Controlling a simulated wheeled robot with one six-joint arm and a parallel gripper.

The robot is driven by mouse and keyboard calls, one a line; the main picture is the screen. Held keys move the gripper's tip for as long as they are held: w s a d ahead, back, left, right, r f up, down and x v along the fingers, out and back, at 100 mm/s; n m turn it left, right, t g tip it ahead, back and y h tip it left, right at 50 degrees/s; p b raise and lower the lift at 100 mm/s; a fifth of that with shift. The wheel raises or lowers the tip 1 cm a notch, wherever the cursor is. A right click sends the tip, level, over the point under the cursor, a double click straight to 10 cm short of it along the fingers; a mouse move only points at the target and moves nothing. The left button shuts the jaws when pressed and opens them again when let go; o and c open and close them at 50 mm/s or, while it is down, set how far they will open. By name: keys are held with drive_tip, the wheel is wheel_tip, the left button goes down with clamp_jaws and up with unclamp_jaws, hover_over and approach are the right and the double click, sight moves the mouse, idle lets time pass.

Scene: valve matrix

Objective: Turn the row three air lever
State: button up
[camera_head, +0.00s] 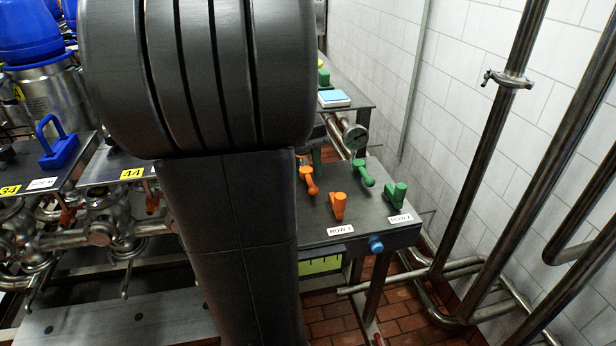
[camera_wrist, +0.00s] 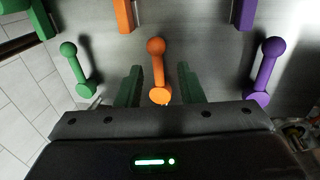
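In the head view, the orange pair is a round-knobbed lever (camera_head: 308,181) and a blocky lever (camera_head: 338,207), behind a label that seems to read ROW 3 (camera_head: 340,230). No marking that I can read tells which is the air lever. In the wrist view, my gripper (camera_wrist: 159,86) is open, with one dark green finger on each side of the round-knobbed orange lever (camera_wrist: 157,70). I see gaps between the fingers and the lever. The lever's knob shows beyond the fingertips; depth is hard to judge. My arm hides most of the gripper in the head view.
Green levers (camera_head: 363,173) stand right of the orange ones, by a ROW 2 label (camera_head: 400,218). A purple lever (camera_wrist: 267,70) stands on the other side in the wrist view. A pressure gauge (camera_head: 355,136) stands behind. Vertical pipes (camera_head: 490,150) run along the tiled wall.

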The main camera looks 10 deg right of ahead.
sight(309, 181)
drive_tip(key=shift+w+d+f, duration=0.3)
drive_tip(key=shift+d+f, duration=0.05)
drive_tip(key=shift+f, duration=0.35)
drive_tip(key=shift+s+f, duration=0.1)
drive_tip(key=shift+f, duration=0.45)
clamp_jaws()
